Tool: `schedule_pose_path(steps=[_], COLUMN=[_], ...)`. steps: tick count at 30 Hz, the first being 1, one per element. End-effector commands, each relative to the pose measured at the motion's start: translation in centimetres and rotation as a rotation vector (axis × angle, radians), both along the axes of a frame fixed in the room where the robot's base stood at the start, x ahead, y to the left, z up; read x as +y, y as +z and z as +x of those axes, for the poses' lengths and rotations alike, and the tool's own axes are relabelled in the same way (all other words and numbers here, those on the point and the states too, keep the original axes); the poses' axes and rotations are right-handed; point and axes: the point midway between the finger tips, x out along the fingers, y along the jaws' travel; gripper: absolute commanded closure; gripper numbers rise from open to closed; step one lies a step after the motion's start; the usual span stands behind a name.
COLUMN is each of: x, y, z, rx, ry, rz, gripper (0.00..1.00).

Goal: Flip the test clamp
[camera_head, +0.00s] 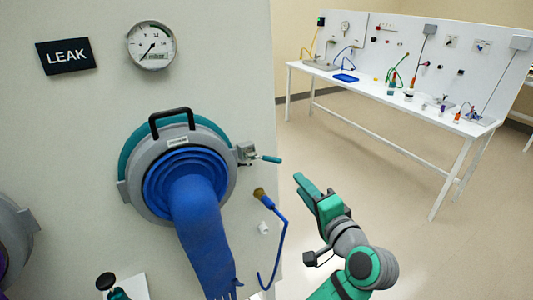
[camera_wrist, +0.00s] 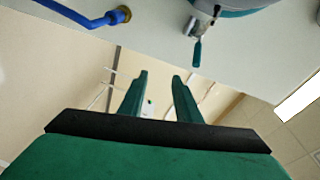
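The test clamp (camera_head: 244,154) is a small grey metal clamp at the right rim of the glove port. Its teal lever (camera_head: 270,159) points right, away from the port. In the wrist view the clamp (camera_wrist: 206,14) is at the top, right of centre, with the lever (camera_wrist: 197,53) hanging toward the fingers. My gripper (camera_head: 300,184) is right of the lever and a little lower in the head view. In the wrist view its two teal fingers (camera_wrist: 159,76) are apart, with nothing between them. The lever is apart from the fingers.
The port ring (camera_head: 126,172) holds a blue glove (camera_head: 200,225) that hangs down. A gauge (camera_head: 152,46) and LEAK sign (camera_head: 66,56) are above. Open floor (camera_head: 350,160) and a white bench (camera_head: 385,91) lie right.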

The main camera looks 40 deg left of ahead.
Motion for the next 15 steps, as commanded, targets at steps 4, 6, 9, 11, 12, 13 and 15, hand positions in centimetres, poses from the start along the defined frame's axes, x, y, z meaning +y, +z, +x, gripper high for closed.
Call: schedule_pose_path(steps=[4, 6, 9, 11, 12, 13, 15], x=[2.1, 2.7, 3.1, 3.4, 3.6, 3.8, 4.6], y=[3.3, 4.1, 4.8, 5.0, 5.0, 5.0, 5.0], z=[-1.5, -2.0, -2.5, -2.5, -2.5, -2.4, -2.2], rx=[0.018, 0.025, 0.032, 0.033, 0.035, 0.035, 0.035], ry=[0.096, 0.124, 0.148, 0.156, 0.158, 0.159, 0.162], rz=[0.064, 0.079, 0.091, 0.094, 0.096, 0.096, 0.096], gripper=[0.70, 0.70, 0.70, 0.70, 0.70, 0.70, 0.70])
